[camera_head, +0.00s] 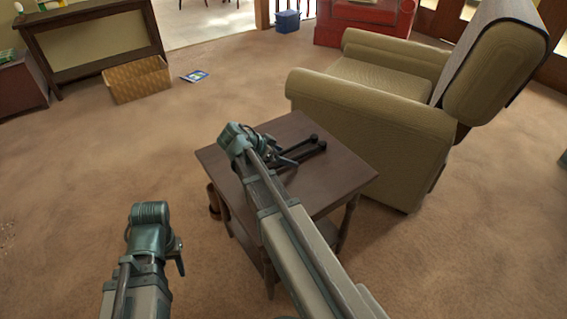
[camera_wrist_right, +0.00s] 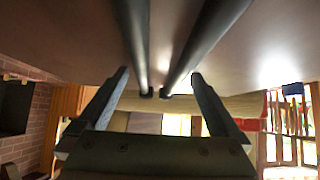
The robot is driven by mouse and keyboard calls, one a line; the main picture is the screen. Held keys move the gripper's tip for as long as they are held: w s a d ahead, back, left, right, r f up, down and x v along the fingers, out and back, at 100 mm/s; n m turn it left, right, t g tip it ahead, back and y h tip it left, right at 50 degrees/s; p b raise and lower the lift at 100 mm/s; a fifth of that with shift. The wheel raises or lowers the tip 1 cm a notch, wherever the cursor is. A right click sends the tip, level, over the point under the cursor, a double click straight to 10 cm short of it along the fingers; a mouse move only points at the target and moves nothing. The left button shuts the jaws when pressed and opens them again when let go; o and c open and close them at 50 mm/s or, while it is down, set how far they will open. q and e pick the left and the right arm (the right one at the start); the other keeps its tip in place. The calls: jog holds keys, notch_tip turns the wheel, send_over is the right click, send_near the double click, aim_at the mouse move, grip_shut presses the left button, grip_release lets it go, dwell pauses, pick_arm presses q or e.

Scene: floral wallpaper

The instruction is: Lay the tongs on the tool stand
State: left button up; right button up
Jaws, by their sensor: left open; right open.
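The dark tongs (camera_head: 305,151) lie on the brown wooden side table (camera_head: 335,182), their two long rods ending in rounded tips. The rods (camera_wrist_right: 180,60) also show large in the right wrist view. My right gripper (camera_head: 283,158) is over the table beside the tongs, partly hidden by its own arm. In the right wrist view its fingers (camera_wrist_right: 158,78) are spread, one on each side of the rods' far ends, not closed on them. My left gripper (camera_head: 178,258) is low at left, away from the table, open and empty. I cannot pick out a separate tool stand.
A beige armchair (camera_head: 375,106) stands close behind and right of the table. The carpet at left is clear.

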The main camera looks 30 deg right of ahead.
jog(key=shift+r, duration=0.1)
grip_shut()
dwell(0.4)
pick_arm(q)
jog(key=shift+r, duration=0.1)
